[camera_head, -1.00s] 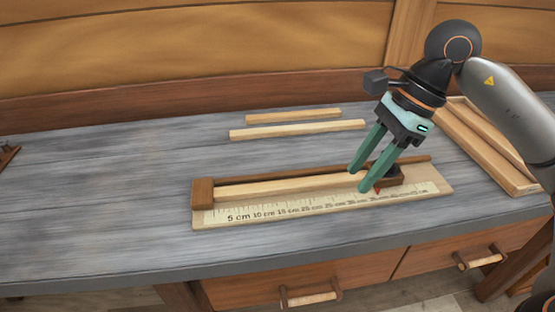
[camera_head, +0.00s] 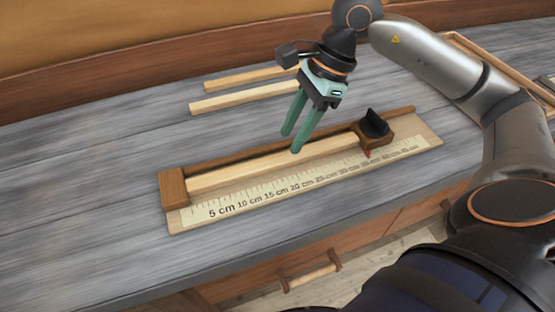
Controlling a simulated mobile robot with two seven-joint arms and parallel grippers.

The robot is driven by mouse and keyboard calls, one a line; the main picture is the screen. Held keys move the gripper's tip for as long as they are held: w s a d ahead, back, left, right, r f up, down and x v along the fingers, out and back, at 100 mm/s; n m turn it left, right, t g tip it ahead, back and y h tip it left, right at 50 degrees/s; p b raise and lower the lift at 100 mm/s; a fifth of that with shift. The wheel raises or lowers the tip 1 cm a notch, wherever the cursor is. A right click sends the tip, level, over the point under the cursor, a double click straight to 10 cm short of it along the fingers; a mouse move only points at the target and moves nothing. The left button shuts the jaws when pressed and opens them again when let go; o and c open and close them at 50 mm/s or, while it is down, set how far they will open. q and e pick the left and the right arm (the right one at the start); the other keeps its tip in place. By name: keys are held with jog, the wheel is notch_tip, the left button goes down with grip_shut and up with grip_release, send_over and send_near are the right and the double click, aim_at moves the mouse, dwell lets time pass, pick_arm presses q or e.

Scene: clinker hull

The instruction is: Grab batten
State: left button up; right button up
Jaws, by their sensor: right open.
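A pale batten (camera_head: 236,178) lies in the measuring jig (camera_head: 180,222), along the brown back fence and above the printed centimetre scale. Its left end is at the brown end block (camera_head: 173,188), and its right end is near the sliding stop (camera_head: 373,130) with a black knob and a red pointer. My right gripper (camera_head: 291,143) has green fingers that are open and point down over the middle of the batten. I see nothing between the fingers; whether the tips touch the batten is hard to tell. My left gripper is not in view.
Two more pale battens lie behind the jig, the nearer one (camera_head: 240,98) and the farther one (camera_head: 250,78), their right ends partly hidden by my gripper. A wooden tray (camera_head: 500,68) is at the back right. The grey bench (camera_head: 80,200) is clear on the left.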

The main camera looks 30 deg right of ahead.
aim_at(278, 159)
jog(key=x, duration=0.5)
jog(key=shift+a, duration=0.4)
grip_shut()
